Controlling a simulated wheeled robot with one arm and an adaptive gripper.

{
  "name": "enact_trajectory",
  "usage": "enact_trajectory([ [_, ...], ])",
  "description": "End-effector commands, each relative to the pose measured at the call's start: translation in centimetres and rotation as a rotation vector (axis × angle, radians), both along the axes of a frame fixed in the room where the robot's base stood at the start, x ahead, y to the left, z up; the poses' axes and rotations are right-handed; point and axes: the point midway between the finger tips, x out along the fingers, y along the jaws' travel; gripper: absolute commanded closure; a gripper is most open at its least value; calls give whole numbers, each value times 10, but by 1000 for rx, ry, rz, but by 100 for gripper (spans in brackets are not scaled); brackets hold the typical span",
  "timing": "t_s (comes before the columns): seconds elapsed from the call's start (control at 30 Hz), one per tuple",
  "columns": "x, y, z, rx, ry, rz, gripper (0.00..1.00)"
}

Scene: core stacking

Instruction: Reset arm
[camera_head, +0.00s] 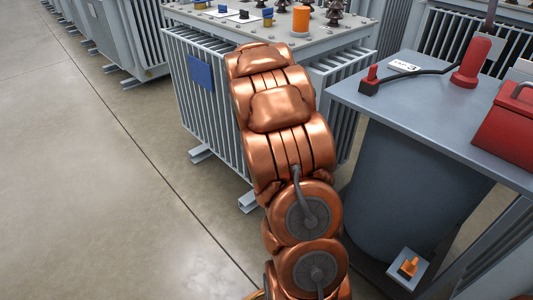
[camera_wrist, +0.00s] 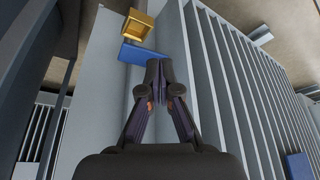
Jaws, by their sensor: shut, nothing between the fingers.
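My gripper (camera_wrist: 158,76) shows in the wrist view with its two dark fingers drawn together at the tips. It is shut and holds nothing. The gap between the finger links is empty. A grey ribbed wall (camera_wrist: 235,85) lies beyond and to the right of the fingers. A small blue plate (camera_wrist: 140,54) and a yellow open box-like part (camera_wrist: 138,24) are just past the fingertips. My gripper does not show in the head view.
In the head view, a grey finned transformer (camera_head: 195,105) with top fittings stands in the middle. A grey table (camera_head: 430,112) on the right carries a red tool (camera_head: 471,62) and a red box (camera_head: 510,125). A grey cylinder (camera_head: 400,195) stands below it. Open floor (camera_head: 75,180) is at left.

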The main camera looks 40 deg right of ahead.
Motion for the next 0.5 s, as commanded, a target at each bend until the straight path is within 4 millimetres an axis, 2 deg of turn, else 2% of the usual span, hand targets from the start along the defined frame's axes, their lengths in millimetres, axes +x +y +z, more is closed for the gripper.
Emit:
enact_trajectory([
  [0.03,-1,3,14,-2,-2,1,100],
  [0.2,-6,12,34,1,2,1,100],
  [0.5,-8,15,41,1,2,1,100],
])
